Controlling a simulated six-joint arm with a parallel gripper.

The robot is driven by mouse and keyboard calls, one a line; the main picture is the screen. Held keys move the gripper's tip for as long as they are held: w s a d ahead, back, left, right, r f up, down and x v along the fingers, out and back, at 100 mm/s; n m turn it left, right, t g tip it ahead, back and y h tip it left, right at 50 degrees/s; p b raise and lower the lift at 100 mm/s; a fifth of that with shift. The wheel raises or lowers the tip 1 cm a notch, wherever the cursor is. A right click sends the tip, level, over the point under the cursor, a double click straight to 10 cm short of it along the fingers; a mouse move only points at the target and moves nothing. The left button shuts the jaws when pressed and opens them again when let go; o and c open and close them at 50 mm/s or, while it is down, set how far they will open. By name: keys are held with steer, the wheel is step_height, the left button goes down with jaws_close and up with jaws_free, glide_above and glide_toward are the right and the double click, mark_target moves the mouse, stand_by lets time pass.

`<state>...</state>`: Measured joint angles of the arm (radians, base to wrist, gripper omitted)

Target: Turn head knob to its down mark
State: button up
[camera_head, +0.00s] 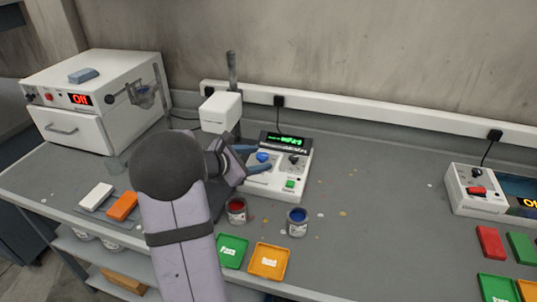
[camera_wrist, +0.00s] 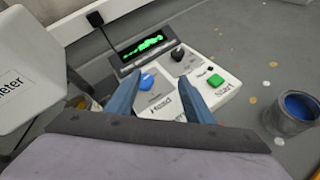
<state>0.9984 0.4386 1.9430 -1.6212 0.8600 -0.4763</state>
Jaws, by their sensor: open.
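The white control unit (camera_head: 279,175) stands on the bench, with a lit green display (camera_head: 285,141) at its back. A blue knob (camera_head: 263,156) is on its panel; in the wrist view this knob (camera_wrist: 147,80) lies close to the printed word "Head". A black knob (camera_head: 294,160) is to its right, also seen in the wrist view (camera_wrist: 178,53). My gripper (camera_head: 258,160) is open above the panel. In the wrist view its blue fingers (camera_wrist: 160,77) lie either side of the blue knob, apparently not gripping it. The knob's mark is too small to read.
A green start button (camera_wrist: 214,81) is at the panel's near right. Cans of red (camera_head: 236,210) and blue paint (camera_head: 297,222) stand in front. A white meter head (camera_head: 221,111) on a post is close left. Green (camera_head: 232,251) and orange trays (camera_head: 269,261) lie at the front edge.

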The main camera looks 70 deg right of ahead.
steer(key=m, duration=0.1)
steer(key=s+m, duration=0.1)
steer(key=m+y, duration=0.1)
steer(key=m, duration=0.1)
steer(key=shift+s+d+r+g+p, duration=0.2)
steer(key=shift+s+r+g+p, duration=0.1)
steer(key=shift+r+g+p, duration=0.1)
steer(key=m, duration=0.2)
steer(key=s+m+y, duration=0.1)
steer(key=m, duration=0.1)
steer(key=shift+d+r+p, duration=0.1)
steer(key=shift+d+p, duration=0.1)
steer(key=shift+p, duration=0.15)
steer(key=m, duration=0.1)
steer(key=m+y, duration=0.1)
steer(key=m, duration=0.1)
steer(key=shift+s+p, duration=0.3)
steer(key=m+y, duration=0.1)
steer(key=m, duration=0.2)
steer(key=shift+d, duration=0.1)
steer(key=shift+o, duration=0.4)
steer(key=shift+p, duration=0.3)
